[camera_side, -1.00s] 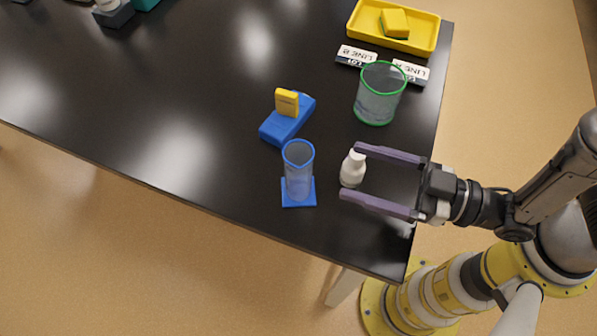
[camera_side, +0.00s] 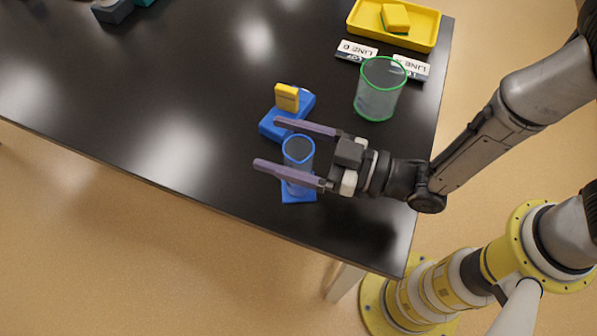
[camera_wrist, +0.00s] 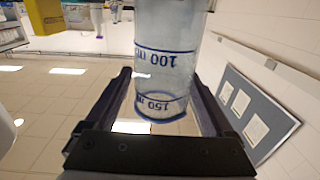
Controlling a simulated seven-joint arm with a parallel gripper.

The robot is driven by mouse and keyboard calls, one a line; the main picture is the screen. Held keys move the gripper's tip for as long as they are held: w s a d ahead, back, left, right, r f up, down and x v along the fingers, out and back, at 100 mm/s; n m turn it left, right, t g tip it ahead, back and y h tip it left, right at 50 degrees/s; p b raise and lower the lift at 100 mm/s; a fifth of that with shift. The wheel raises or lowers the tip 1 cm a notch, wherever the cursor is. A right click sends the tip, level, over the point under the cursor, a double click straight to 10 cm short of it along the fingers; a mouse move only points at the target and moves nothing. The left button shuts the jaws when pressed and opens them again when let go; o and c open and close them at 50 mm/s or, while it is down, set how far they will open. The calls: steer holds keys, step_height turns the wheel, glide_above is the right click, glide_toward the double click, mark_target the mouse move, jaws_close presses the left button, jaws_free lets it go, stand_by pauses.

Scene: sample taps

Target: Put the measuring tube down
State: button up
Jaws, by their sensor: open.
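The measuring tube (camera_side: 299,148) is a clear blue cylinder on a square blue foot. It stands upright on the dark table near the front edge. My gripper (camera_side: 267,142) is open, with one finger on each side of the tube and the tips reaching past it. In the wrist view the tube (camera_wrist: 165,60) rises between the two spread fingers, with 100 and 150 marks showing. A gap shows beside the tube, at least on its right. Part of its lower body is hidden by the near finger in the side view.
A blue block device with a yellow part (camera_side: 287,98) stands just behind the far finger. A green-rimmed beaker (camera_side: 380,90), two line labels (camera_side: 357,51) and a yellow tray (camera_side: 425,40) with a sponge are farther back.

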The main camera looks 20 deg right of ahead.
steer(key=shift+w+a, duration=0.2)
steer(key=shift+a, duration=0.05)
jaws_close()
stand_by(0.3)
